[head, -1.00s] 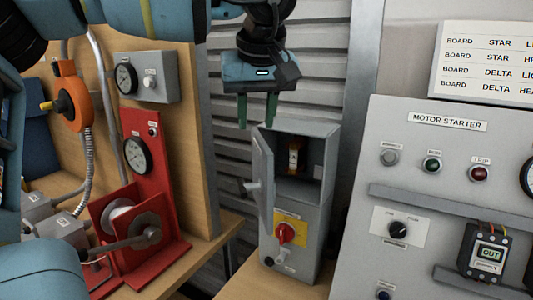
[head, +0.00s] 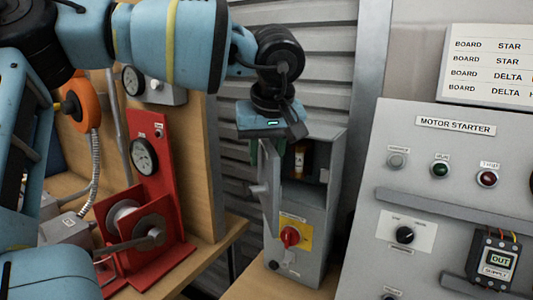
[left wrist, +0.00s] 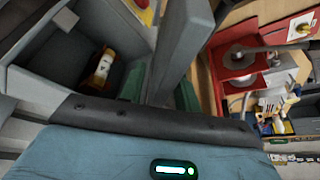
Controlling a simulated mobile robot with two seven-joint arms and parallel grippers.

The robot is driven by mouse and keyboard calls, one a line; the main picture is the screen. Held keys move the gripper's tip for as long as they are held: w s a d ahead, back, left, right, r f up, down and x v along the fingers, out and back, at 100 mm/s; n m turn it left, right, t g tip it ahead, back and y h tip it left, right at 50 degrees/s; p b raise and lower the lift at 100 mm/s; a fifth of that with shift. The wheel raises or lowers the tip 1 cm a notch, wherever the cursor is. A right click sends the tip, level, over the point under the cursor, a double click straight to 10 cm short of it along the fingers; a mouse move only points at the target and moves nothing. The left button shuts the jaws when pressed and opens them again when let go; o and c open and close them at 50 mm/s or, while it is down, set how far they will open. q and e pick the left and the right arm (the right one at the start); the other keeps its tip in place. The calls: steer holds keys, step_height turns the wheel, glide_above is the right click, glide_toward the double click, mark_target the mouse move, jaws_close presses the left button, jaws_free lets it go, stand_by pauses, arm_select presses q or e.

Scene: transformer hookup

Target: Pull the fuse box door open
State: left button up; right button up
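The grey fuse box (head: 311,220) stands on the wooden bench in the head view, its upper compartment uncovered. Its door (head: 267,195) stands swung out to the left, with the handle on its outer face. My left gripper (head: 266,150) is over the top of the door, pointing down. In the left wrist view its green fingers (left wrist: 160,90) are on either side of the door panel (left wrist: 185,42); they look open, and contact is not clear. A fuse with a white label (left wrist: 101,66) shows inside the box. My right gripper is not in view.
A red switch on a yellow plate (head: 290,237) is on the lower box front. The motor starter panel (head: 450,180) stands close on the right. A red stand with a gauge and spool (head: 163,195) stands on the left. A corrugated wall is behind.

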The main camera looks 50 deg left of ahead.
arm_select(q)
steer(key=shift+f, duration=0.1)
jaws_close()
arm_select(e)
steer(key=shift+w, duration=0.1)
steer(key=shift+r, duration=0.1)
